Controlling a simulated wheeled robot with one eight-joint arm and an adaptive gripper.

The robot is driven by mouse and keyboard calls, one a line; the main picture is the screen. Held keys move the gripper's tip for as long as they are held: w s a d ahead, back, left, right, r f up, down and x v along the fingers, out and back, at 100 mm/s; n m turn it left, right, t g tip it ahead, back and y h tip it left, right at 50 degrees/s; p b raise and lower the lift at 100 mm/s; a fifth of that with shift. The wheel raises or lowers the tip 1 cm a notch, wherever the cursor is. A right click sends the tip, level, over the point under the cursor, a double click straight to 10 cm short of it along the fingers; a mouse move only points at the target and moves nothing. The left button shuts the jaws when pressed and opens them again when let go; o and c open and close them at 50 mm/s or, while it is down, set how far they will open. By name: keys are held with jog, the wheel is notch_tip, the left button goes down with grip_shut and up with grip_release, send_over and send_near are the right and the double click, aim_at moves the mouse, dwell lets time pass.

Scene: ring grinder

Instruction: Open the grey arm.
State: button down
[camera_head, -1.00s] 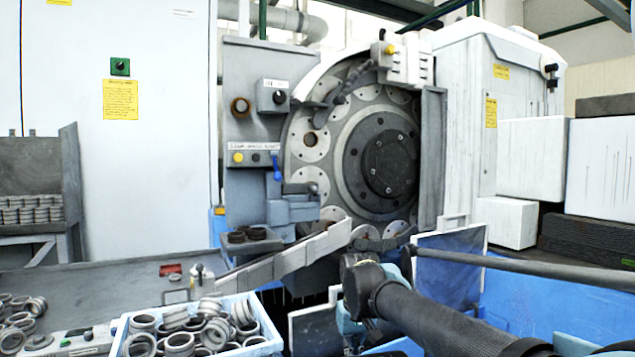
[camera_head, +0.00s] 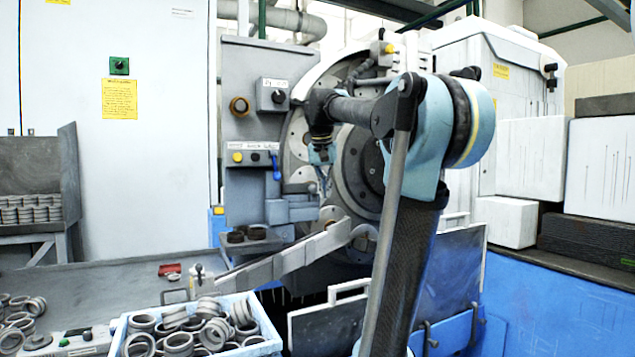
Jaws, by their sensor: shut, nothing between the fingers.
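A long grey arm-like piece (camera_head: 282,263) slants up from lower left to the machine's round disc. I take this as the grey arm, though the frame does not settle it. Smaller grey blocks (camera_head: 291,209) sit above it, beside the disc. My gripper (camera_head: 323,190) points down in front of the grinder disc (camera_head: 357,165), above the upper right end of the slanting piece. It is shut and empty, and looks apart from that piece; depth is hard to judge. My arm hides much of the disc and the machine's right side.
A light-blue crate of metal rings (camera_head: 197,330) stands at the front left. A blue lever (camera_head: 277,168) and a yellow button (camera_head: 237,157) are on the panel left of my gripper. A dark panel (camera_head: 450,265) and blue machine base (camera_head: 560,310) lie at the right.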

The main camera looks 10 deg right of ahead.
notch_tip(320, 180, up, 11)
jog(key=m, duration=0.2)
send_over(302, 190)
jog(key=s+d, duration=0.3)
jog(key=d, duration=0.1)
jog(key=x, duration=0.9)
jog(key=shift+w+d+h, duration=0.3)
jog(key=shift+f, duration=0.1)
